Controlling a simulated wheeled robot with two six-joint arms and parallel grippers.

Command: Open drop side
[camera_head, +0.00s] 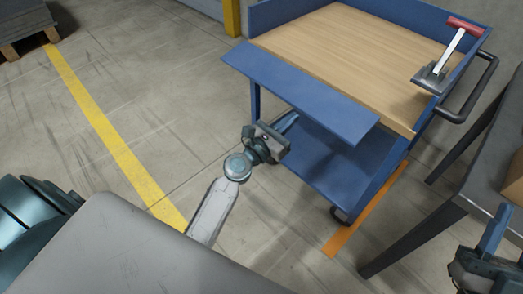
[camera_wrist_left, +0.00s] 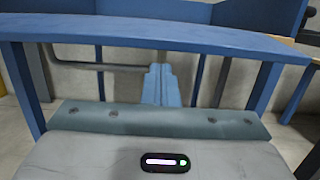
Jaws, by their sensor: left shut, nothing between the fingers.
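The blue cart has a long blue drop side (camera_head: 300,92) along its near edge, beside the wooden deck. The panel's broad face shows from above; its exact tilt is hard to tell. In the left wrist view, a long blue edge (camera_wrist_left: 130,32) crosses the top, above my fingers. My left gripper (camera_head: 288,123) is shut and empty, low in front of the cart, below the panel; its closed fingers show in the left wrist view (camera_wrist_left: 161,86). Contact with the cart is not clear. My right gripper (camera_head: 488,258) is partly cut off at the lower right, away from the panel.
The cart has a lower blue shelf (camera_head: 335,165) and a dark push handle (camera_head: 480,95). A grey table (camera_head: 490,170) stands at right.

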